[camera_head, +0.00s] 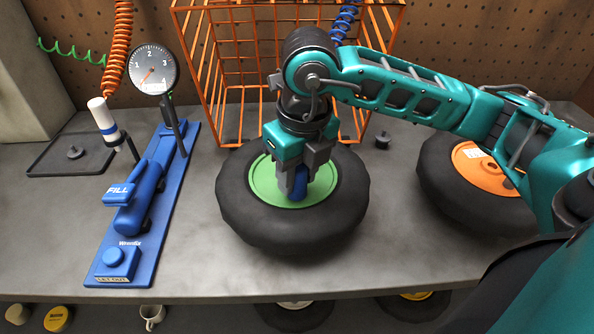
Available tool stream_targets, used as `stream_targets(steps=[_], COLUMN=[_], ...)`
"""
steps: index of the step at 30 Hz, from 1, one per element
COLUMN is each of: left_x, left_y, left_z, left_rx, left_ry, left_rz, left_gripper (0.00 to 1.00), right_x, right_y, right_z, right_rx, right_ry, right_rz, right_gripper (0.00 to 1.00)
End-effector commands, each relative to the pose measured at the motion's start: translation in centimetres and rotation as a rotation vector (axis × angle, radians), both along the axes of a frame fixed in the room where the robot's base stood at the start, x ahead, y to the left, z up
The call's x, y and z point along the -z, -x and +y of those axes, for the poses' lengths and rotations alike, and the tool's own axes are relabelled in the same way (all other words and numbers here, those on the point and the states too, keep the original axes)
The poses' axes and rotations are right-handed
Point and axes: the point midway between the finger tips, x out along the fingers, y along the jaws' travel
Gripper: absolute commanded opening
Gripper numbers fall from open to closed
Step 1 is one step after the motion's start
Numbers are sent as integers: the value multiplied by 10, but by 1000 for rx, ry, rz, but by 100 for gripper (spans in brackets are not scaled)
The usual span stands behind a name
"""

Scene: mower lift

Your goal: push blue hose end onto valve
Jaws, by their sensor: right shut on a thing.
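My right gripper (297,186) points down over the green rim (266,188) of the middle wheel (292,232). It is shut on the blue hose end (297,194), which shows low between the fingers, close above or on the rim. The blue coiled hose (346,20) hangs behind the orange cage and passes out of sight behind my right arm. The valve is hidden under the gripper and hose end, so I cannot tell whether they touch. My left gripper is not in view.
An orange wire cage (235,72) stands behind the wheel. A blue inflator stand (125,240) with a gauge (152,69) is at left, beside a dark tray (50,158). A wheel with an orange rim (487,178) lies at right. A small dark cap (382,141) lies between the wheels.

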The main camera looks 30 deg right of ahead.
Motion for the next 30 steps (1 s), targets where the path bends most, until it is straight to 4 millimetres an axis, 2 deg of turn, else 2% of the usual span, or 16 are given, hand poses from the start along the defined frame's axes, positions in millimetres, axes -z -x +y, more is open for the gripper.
stream_targets(steps=[8, 9, 12, 23, 30], left_x=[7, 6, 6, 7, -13], left_y=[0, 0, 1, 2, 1], left_z=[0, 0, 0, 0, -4], left_rx=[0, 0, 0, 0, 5], left_ry=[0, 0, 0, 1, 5], left_rz=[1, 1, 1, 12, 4], left_gripper=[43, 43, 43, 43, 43], right_x=[7, 6, 6, 6, -16], right_y=[0, 0, 0, 0, 2], right_z=[0, 0, 0, 0, 0], right_rx=[0, 0, 0, 0, 0], right_ry=[0, 0, 0, 0, 1], right_rz=[-1, -1, 0, 1, 0], right_gripper=[0, 38, 46, 46, 46])
